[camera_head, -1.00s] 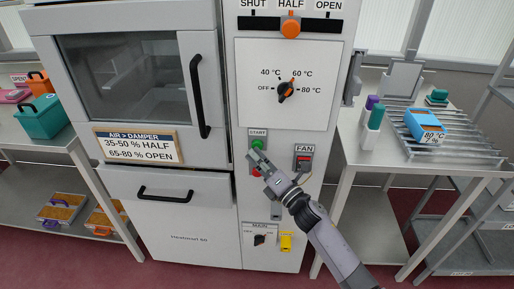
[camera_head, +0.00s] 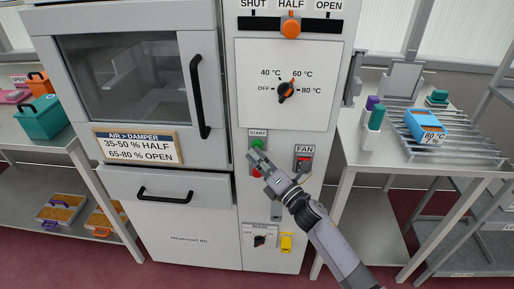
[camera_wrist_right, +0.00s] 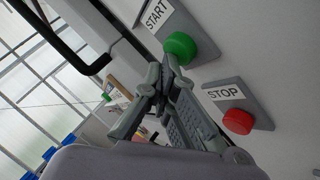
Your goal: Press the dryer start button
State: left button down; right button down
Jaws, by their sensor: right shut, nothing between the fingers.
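The dryer (camera_head: 190,225) is a tall light-grey cabinet with a control panel on its right side. The green START button (camera_head: 257,144) sits on a grey plate on that panel and also shows in the right wrist view (camera_wrist_right: 180,46). The red STOP button (camera_wrist_right: 237,121) lies below it and is mostly behind my gripper in the head view. My right gripper (camera_head: 254,157) is shut and empty, its tips just at the lower edge of the green button. In the right wrist view the fingertips (camera_wrist_right: 168,62) overlap the green button's edge; I cannot tell whether they touch. My left gripper is not in view.
The FAN switch (camera_head: 303,160) is right of my right gripper, and the MAIN switch (camera_head: 260,240) is below. The temperature dial (camera_head: 286,91) and orange damper knob (camera_head: 290,28) are above. A side table (camera_head: 349,148) stands close on the right.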

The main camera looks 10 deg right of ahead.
jog(key=shift+s+a, duration=0.15)
jog(key=shift+s, duration=0.65)
jog(key=s, duration=0.2)
jog(key=s+a+p, duration=0.1)
jog(key=s, duration=0.1)
jog(key=shift+s+a, duration=0.2)
jog(key=shift+s, duration=0.2)
jog(key=shift+f, duration=0.15)
